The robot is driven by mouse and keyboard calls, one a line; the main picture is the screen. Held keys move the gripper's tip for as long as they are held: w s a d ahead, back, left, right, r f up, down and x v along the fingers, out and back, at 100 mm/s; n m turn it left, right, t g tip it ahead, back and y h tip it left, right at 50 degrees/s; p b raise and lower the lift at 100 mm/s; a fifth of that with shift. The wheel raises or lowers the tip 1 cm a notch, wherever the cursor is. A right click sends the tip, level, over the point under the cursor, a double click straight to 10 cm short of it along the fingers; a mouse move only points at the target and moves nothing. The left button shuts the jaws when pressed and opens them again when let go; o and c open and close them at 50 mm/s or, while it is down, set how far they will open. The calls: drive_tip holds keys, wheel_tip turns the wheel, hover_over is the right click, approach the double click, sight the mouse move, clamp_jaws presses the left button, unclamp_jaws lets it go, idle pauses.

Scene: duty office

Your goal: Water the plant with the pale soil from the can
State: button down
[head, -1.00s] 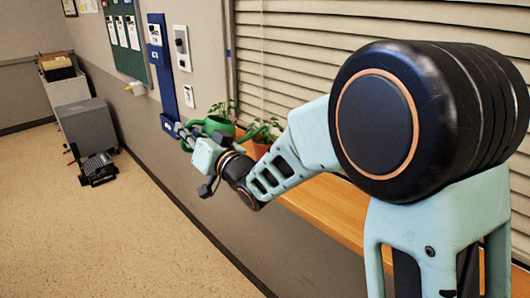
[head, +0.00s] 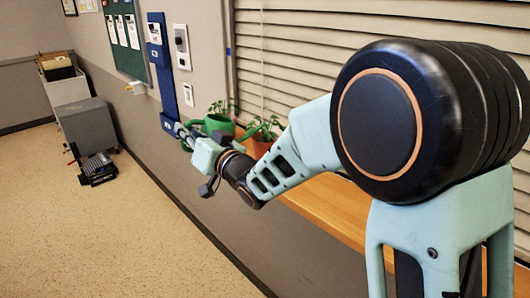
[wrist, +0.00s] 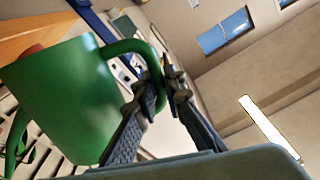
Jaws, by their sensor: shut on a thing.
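The green watering can (head: 217,124) is at the window sill, partly behind my wrist. In the wrist view, the can (wrist: 62,95) fills the left side and looks tilted. My gripper (wrist: 168,85) is shut on the can's handle (wrist: 135,48); it also shows in the head view (head: 180,131). One potted plant (head: 263,130) in a terracotta pot stands on the sill just right of the can. Leaves of another plant (head: 222,107) show behind the can, its pot hidden. I cannot see the soil of either plant, so I cannot tell which is pale.
The wooden sill (head: 335,208) runs along the shuttered window (head: 300,50), partly behind my arm. A blue wall strip (head: 160,70) and small wall boxes are beyond the can. A grey cabinet (head: 86,125) stands far left. The floor to the left is mostly open.

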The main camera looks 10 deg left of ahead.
sight(191, 151)
drive_tip(key=shift+f+n+g+h+b, duration=0.15)
drive_tip(key=shift+f+n+b, duration=0.8)
drive_tip(key=shift+f+b, duration=0.6)
drive_tip(key=shift+f+n+g+h+b, duration=0.15)
drive_tip(key=shift+f+n+b, duration=0.8)
drive_tip(key=shift+f+b, duration=0.6)
drive_tip(key=shift+r, duration=0.1)
drive_tip(key=shift+r, duration=0.2)
drive_tip(key=shift+r+p, duration=1.65)
drive_tip(key=shift+r, duration=0.75)
